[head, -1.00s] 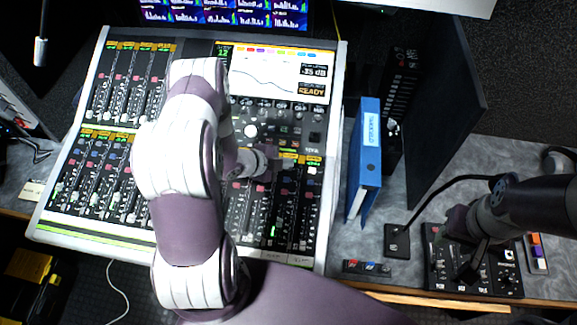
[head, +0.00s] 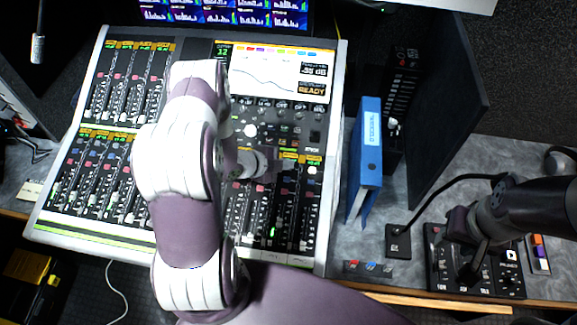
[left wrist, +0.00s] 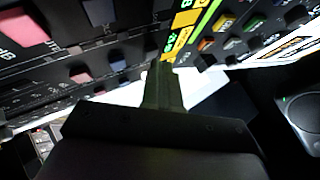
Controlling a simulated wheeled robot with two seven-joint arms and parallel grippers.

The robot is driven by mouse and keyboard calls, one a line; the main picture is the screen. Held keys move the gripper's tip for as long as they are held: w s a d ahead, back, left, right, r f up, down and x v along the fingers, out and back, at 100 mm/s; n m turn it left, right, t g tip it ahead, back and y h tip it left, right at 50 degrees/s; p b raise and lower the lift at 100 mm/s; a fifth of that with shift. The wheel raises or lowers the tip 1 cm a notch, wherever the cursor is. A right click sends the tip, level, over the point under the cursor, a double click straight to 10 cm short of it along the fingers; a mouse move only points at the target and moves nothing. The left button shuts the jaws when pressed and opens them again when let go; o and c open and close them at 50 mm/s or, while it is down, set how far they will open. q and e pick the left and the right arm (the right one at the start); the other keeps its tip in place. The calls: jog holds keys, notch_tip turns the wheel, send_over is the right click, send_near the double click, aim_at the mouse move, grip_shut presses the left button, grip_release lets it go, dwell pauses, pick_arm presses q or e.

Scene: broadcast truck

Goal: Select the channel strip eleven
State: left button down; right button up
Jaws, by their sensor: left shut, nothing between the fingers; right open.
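The mixing console (head: 105,235) has rows of channel strips with yellow-green labels, coloured buttons and faders. Its screen (head: 278,75) shows a curve, a green "12" at the left and "READY". My left gripper (head: 268,164) is over the lower strip bank, right of the middle, and partly hidden by my arm. In the left wrist view its shut, empty fingers (left wrist: 165,78) point at the strip face, with tips close to a yellow label (left wrist: 181,38). I cannot tell whether they touch. Strip eleven's number is not readable. My right gripper (head: 458,235) is open over a small control panel.
A blue binder (head: 369,150) stands upright right of the console, beside a dark upright panel (head: 445,110). The small control panel (head: 505,285) lies at the right front. A small button strip (head: 368,268) lies near the desk's front edge.

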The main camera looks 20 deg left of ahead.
aim_at(285, 174)
pick_arm(q)
jog(key=shift+f, duration=0.35)
jog(key=shift+r, duration=0.15)
dwell(0.3)
jog(key=shift+s+r+p, duration=0.1)
jog(key=shift+r+p, duration=0.35)
jog(key=shift+r, duration=0.25)
jog(key=r+p, duration=0.2)
jog(key=r, duration=0.1)
jog(key=r+p, duration=0.2)
jog(key=shift+s+d, duration=0.1)
jog(key=shift+s, duration=0.25)
dwell(0.5)
